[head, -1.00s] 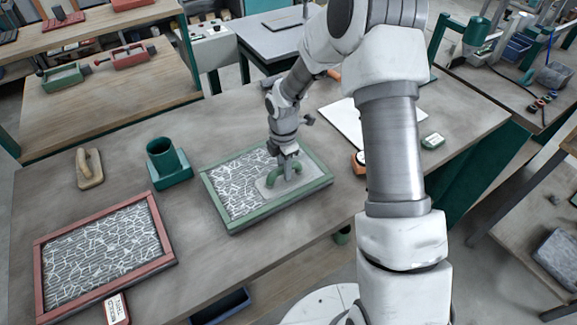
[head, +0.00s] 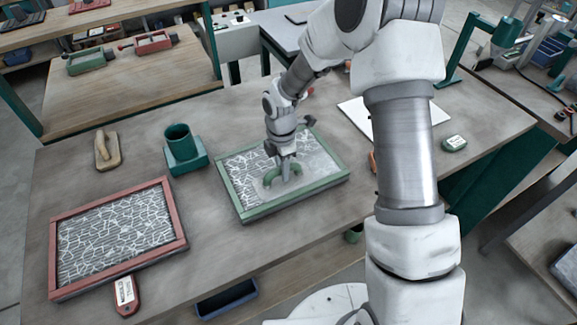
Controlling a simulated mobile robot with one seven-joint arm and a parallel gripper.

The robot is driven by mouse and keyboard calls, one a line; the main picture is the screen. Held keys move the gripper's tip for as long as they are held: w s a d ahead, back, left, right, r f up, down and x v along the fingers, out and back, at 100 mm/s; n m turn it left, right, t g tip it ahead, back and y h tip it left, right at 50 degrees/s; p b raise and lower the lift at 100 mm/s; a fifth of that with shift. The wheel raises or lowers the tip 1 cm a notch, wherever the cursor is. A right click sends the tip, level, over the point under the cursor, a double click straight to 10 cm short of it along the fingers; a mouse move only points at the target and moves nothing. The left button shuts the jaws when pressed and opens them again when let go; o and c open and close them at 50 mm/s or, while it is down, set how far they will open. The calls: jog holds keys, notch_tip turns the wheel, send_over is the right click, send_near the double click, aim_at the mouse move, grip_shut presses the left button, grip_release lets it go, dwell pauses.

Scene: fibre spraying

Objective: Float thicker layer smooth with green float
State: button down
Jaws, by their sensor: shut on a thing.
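A green-framed tray (head: 297,203) lies on the workbench in the middle of the head view. The float, a pale flat plate with a green arched handle (head: 293,171), rests inside it, near the middle of the front half. My gripper (head: 284,160) is shut on that handle from above. The fibre layer (head: 237,174) in this tray shows white crossing strands at the left and back. Its right part is plainer and grey. The float and my gripper hide some of the layer. A red-framed tray (head: 120,271) with a similar strand-covered layer lies at front left.
A wooden-handled float (head: 106,151) and a teal cup on a base (head: 184,153) stand behind the trays. A label tag (head: 125,291) lies by the red tray. Bench between the trays is clear.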

aim_at(269, 172)
jog(key=shift+s+a+b, duration=0.15)
jog(key=shift+s+a, duration=0.1)
jog(key=shift+a, duration=0.35)
jog(key=shift+s+a+b, duration=0.15)
jog(key=shift+s+a, duration=0.15)
jog(key=shift+a, duration=0.35)
jog(key=shift+s+a+b, duration=0.15)
jog(key=shift+s+a, duration=0.1)
jog(key=shift+a, duration=0.35)
jog(key=shift+w+d+r+p, duration=0.1)
jog(key=shift+w+d+p, duration=0.3)
jog(key=shift+d, duration=0.45)
jog(key=shift+w+d+p, duration=0.35)
jog(key=shift+w+d, duration=0.3)
jog(key=shift+d, duration=0.85)
jog(key=shift+w+d+p, duration=0.3)
jog(key=shift+w+d, duration=0.3)
jog(key=shift+d, duration=0.95)
jog(key=shift+w+d+p, duration=0.35)
jog(key=shift+w+d, duration=0.3)
jog(key=shift+d, duration=0.85)
notch_tip(269, 172, up, 7)
jog(key=p, duration=0.5)
